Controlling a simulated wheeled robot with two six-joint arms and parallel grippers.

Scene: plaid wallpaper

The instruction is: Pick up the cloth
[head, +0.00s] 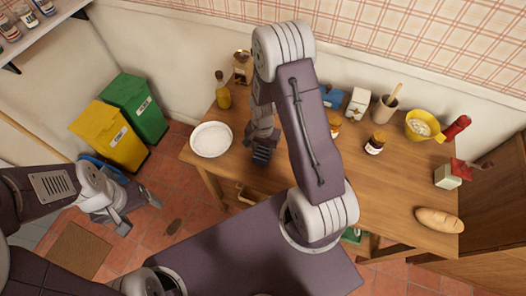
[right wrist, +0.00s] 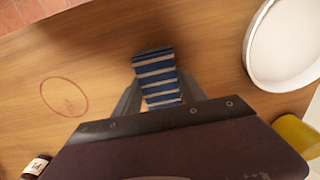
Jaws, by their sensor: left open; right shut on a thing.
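The cloth (right wrist: 158,78) is a small folded piece with blue and pale stripes, between the fingers of my right gripper (right wrist: 158,95) in the right wrist view. In the head view a bit of the cloth (head: 261,154) shows below my right gripper (head: 263,143), to the right of the white plate. The right gripper is shut on the cloth. I cannot tell whether the cloth is clear of the table top. My left gripper (head: 140,214) is open and empty, over the floor left of the table.
The wooden table (head: 400,190) holds a white plate (head: 211,140), an oil bottle (head: 223,96), a jar (head: 375,143), a yellow bowl (head: 422,124) and bread (head: 440,220). A reddish ring (right wrist: 65,97) marks the table top. Yellow (head: 108,137) and green (head: 136,106) bins stand at left.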

